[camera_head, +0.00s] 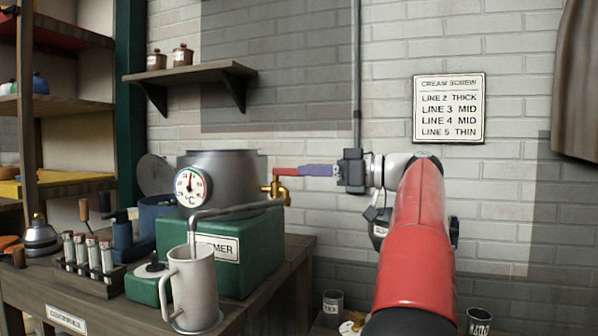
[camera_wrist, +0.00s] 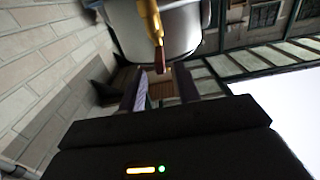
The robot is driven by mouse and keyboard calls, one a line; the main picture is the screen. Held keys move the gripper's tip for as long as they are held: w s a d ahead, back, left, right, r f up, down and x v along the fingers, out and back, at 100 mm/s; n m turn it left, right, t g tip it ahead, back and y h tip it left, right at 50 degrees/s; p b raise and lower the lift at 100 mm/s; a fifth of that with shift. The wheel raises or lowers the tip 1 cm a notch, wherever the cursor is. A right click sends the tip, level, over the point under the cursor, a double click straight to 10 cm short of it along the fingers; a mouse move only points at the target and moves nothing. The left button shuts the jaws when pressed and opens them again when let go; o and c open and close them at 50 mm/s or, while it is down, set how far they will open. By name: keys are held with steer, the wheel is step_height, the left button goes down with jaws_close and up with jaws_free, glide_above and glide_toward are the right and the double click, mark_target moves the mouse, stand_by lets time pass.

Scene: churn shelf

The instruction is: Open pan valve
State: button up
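The pan valve is a brass tap (camera_head: 277,191) on the right side of a grey metal pan (camera_head: 235,177). Its red lever (camera_head: 286,171) points right, toward my gripper. My gripper (camera_head: 302,170), with purple fingers, is level with the lever's end. In the wrist view, the brass tap (camera_wrist: 149,20) and the red lever's tip (camera_wrist: 160,60) lie in front of my gripper (camera_wrist: 160,72). The two fingers stand apart, one on each side of the lever's line. I cannot tell whether either finger touches the lever.
The pan sits on a green warmer box (camera_head: 262,245) with a round dial (camera_head: 190,187) in front. A bent grey pipe (camera_head: 235,209) runs below the tap to a tall pale jug (camera_head: 196,285). A wall shelf (camera_head: 195,73) is above. Open space lies right of the bench.

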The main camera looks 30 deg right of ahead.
steer(key=shift+v, duration=1.75)
